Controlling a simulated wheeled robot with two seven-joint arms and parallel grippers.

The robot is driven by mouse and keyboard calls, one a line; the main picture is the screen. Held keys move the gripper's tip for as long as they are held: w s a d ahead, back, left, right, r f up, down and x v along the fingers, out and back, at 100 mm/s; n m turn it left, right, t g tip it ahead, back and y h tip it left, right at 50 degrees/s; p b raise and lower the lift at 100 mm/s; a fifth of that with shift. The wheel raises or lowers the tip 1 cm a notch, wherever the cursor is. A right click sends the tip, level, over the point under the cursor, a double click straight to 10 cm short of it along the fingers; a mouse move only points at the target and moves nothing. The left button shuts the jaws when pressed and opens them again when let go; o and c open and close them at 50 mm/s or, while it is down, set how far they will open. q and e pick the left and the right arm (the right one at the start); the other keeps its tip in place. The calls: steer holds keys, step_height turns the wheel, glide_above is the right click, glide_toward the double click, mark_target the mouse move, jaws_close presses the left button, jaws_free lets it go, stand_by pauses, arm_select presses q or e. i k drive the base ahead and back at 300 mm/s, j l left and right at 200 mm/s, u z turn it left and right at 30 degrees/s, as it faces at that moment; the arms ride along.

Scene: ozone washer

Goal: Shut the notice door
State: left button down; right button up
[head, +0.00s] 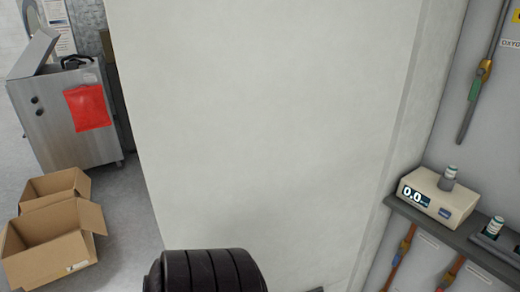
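A large plain pale panel (265,120) fills the middle of the head view. It may be the door, but no notice, handle or hinge shows on it, and I cannot tell whether it is open or shut. Its left edge stands in front of the floor and the metal cart. White sheets with print (59,27), like notices, hang at the top left, partly cut off by the frame. Neither of my grippers is in view.
Two open cardboard boxes, one nearer (50,255) and one behind (45,192), lie on the floor. At the right, a meter (436,198) reading 0.0 sits on a grey shelf (465,240).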

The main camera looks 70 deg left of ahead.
mark_target(263, 128)
steer(key=k+j+z, duration=0.1)
steer(key=k+j, duration=0.15)
steer(key=k, duration=0.15)
steer(key=k+j, duration=0.25)
steer(key=k, duration=0.2)
steer(key=k+j+z, duration=0.15)
steer(key=k, duration=0.25)
steer(key=k+j, duration=0.1)
steer(key=j, duration=0.35)
steer(key=k+j+z, duration=0.1)
steer(key=j, duration=0.35)
steer(key=k+j, duration=0.1)
steer(key=j, duration=0.35)
steer(key=k+j+z, duration=0.1)
steer(key=j, duration=0.3)
steer(key=i+j, duration=0.1)
steer(key=j, duration=0.3)
steer(key=i+j, duration=0.1)
steer(key=j, duration=0.3)
steer(key=i+j+z, duration=0.1)
steer(key=j, duration=0.25)
steer(key=k+z, duration=0.2)
steer(key=k+l, duration=0.05)
